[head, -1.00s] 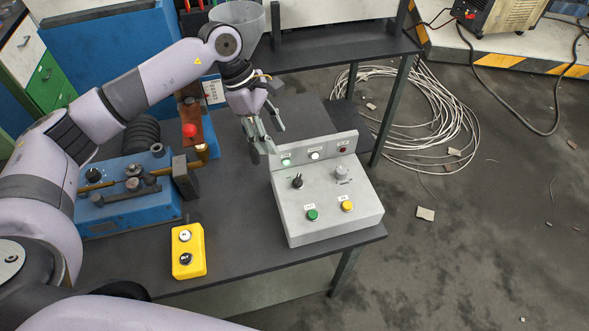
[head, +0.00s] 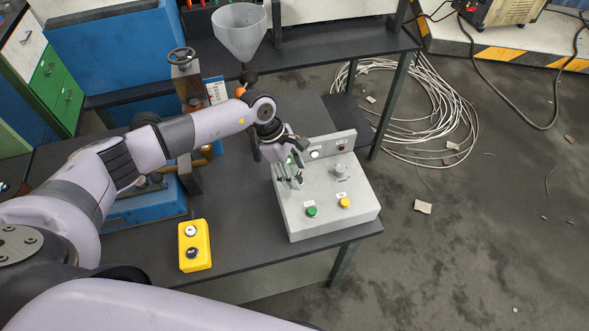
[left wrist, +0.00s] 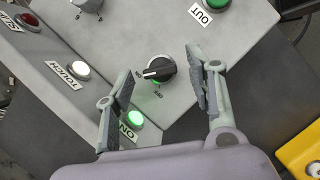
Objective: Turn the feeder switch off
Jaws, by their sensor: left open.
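The grey control box (head: 330,220) stands on the dark table. In the left wrist view its black rotary switch (left wrist: 158,70), which I take as the feeder switch, has its white pointer line lying almost level. In the left wrist view the left gripper (left wrist: 168,72) is open, one finger on each side of the switch, with gaps showing. My right gripper is not in view.
A lit green lamp (left wrist: 135,119) labelled ON is near the switch. The box has a green button (head: 312,211), a yellow button (head: 345,202) and a grey knob (head: 341,170). A yellow button box (head: 195,260) stands left. A funnel (head: 240,30) is behind.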

